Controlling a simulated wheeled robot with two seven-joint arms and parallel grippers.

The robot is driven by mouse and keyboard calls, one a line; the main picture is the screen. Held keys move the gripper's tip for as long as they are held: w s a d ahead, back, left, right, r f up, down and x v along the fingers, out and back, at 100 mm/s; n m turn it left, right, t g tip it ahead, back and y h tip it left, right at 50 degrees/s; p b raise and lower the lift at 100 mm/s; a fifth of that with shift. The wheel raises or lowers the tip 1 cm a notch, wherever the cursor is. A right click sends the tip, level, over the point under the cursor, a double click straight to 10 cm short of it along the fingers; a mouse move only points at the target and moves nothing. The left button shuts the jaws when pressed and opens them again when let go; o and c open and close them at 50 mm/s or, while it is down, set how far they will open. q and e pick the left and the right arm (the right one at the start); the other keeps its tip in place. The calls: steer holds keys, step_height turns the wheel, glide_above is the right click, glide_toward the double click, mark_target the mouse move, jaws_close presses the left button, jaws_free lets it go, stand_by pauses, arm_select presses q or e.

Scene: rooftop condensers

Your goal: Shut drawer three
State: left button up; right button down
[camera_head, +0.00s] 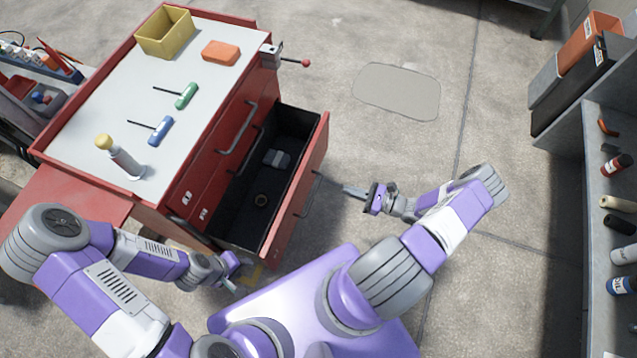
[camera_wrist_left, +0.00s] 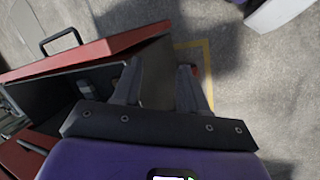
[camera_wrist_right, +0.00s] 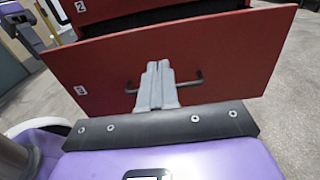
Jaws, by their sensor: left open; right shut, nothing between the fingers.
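The red drawer three (camera_head: 299,190) is pulled out of the cabinet. Its black interior holds a small grey block (camera_head: 277,158) and a dark ring (camera_head: 261,199). In the right wrist view its red front (camera_wrist_right: 230,65) carries a label that seems to read 3, and a dark bar handle (camera_wrist_right: 188,83). My right gripper (camera_head: 347,189) is shut and empty, pointing at the middle of this front, with a small gap in the head view. My left gripper (camera_head: 233,287) is open and empty near the drawer's near side; its fingers also show in the left wrist view (camera_wrist_left: 160,88).
Shelves stand at right.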

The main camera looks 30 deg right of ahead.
mark_target(303, 175)
steer(key=b+x, duration=0.2)
steer(key=x, duration=1)
steer(key=shift+w+a, duration=0.15)
steer(key=shift+w, duration=0.15)
steer(key=shift+w+a+b, duration=0.3)
steer(key=shift+w, duration=0.1)
